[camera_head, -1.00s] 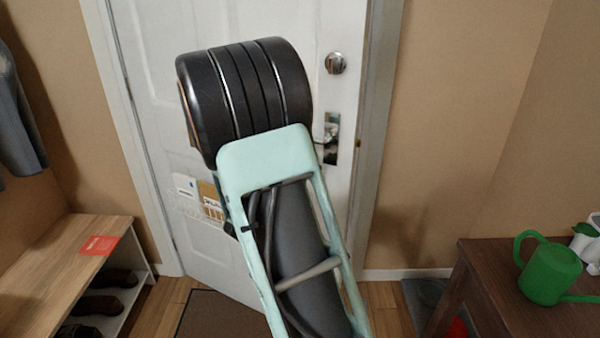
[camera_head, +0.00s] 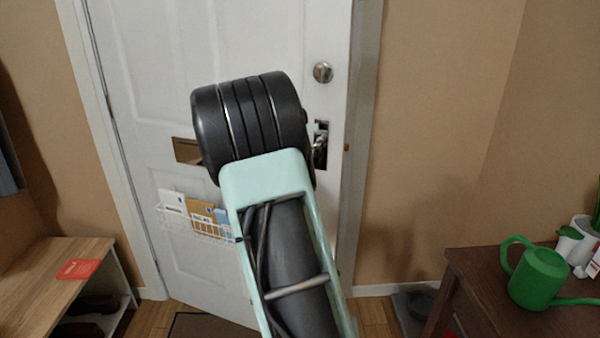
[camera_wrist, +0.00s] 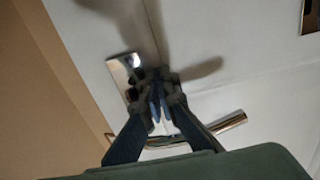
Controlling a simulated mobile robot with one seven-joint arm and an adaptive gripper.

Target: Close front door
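The white front door (camera_head: 270,40) stands slightly ajar in the head view; its bottom edge slants out toward me on the right. A silver knob lock (camera_head: 323,72) sits above the handle plate (camera_head: 321,145), which my wrist partly covers. In the wrist view, the chrome lever handle (camera_wrist: 228,122) runs to the right below my fingertips, and its plate (camera_wrist: 124,68) is behind them. My gripper (camera_wrist: 158,92) has its fingertips together in front of the door beside the handle. I cannot tell whether they touch it. In the head view my wrist hides the fingers.
A wire basket with mail (camera_head: 195,222) hangs on the door below a brass mail slot (camera_head: 186,150). A wooden shoe bench (camera_head: 45,268) stands at left. A dark table (camera_head: 470,268) with a green watering can (camera_head: 540,277) stands at right. A dark mat (camera_head: 205,326) lies below the door.

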